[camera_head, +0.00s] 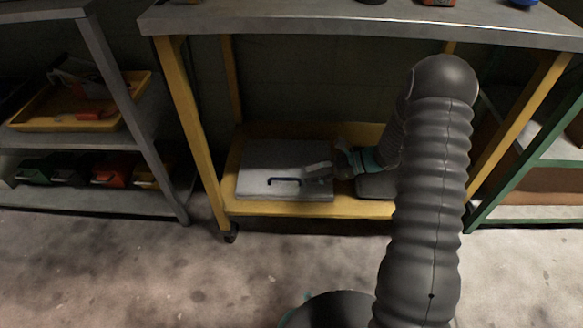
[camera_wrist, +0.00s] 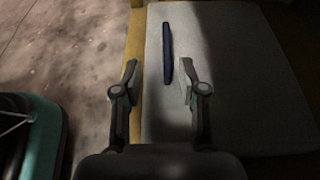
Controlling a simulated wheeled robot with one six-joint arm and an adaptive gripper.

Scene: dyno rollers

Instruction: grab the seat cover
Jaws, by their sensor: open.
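A flat, pale grey slab (camera_head: 258,158) with a dark blue bar handle (camera_head: 283,181) lies on the yellow lower shelf. It is the only likely seat cover I make out, though I cannot be sure it is one. In the wrist view the slab (camera_wrist: 245,75) fills the right side, and its handle (camera_wrist: 167,53) stands out along its near edge. My gripper (camera_wrist: 158,78) is open and empty above the slab's edge, with the handle ahead between the lines of its fingers. In the head view my gripper (camera_head: 322,172) is over the slab's right part.
The grey worktop (camera_head: 330,22) overhangs the shelf. A dark flat item (camera_head: 377,186) lies right of the slab, partly hidden by my arm. Yellow legs (camera_head: 192,125) frame the shelf. A rack with a yellow tray (camera_head: 60,124) stands left. The floor in front is clear.

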